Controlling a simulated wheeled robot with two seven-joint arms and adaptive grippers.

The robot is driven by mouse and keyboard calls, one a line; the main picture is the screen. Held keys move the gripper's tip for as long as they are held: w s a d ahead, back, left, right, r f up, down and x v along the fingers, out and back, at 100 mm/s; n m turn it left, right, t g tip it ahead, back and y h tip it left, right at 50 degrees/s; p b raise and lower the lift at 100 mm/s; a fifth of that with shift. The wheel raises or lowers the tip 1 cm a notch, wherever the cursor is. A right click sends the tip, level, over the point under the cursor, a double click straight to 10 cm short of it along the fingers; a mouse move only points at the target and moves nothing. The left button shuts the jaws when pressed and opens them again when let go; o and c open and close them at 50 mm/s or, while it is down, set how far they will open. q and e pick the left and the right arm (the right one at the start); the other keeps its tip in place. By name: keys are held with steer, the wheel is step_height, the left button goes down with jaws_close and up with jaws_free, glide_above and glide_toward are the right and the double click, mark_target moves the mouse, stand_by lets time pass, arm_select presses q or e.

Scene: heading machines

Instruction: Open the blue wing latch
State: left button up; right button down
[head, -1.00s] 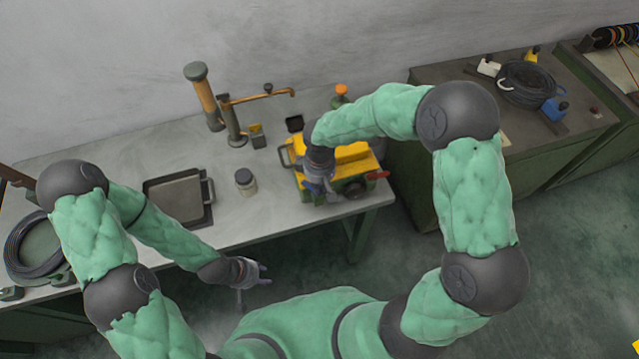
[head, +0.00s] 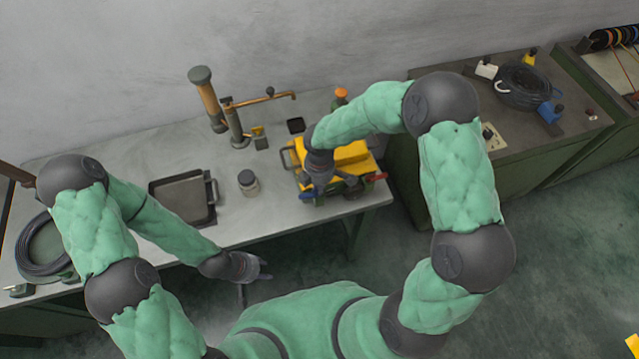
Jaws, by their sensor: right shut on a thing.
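A yellow and green machine box (head: 348,153) sits near the right end of the grey bench. It has a handle at its left and a red part at its right. A blue part (head: 307,196), which looks like the blue wing latch, shows at its front left, mostly hidden by my gripper. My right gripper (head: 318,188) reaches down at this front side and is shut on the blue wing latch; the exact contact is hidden. My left gripper (head: 258,268) is in front of the bench edge, away from the box, with its fingers apart and empty.
A dark tray (head: 184,197) and a small jar (head: 248,182) stand left of the box. A copper pipe stand (head: 236,126) is behind. A coiled black hose (head: 40,244) lies at the far left. A green cabinet (head: 440,200) stands close on the right.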

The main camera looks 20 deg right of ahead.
steer(key=shift+n, duration=0.6)
steer(key=shift+w+p, duration=0.1)
steer(key=shift+p, duration=0.2)
steer(key=c, duration=1.3)
jaws_free()
step_height(320, 180, up, 12)
steer(key=shift+f, duration=0.1)
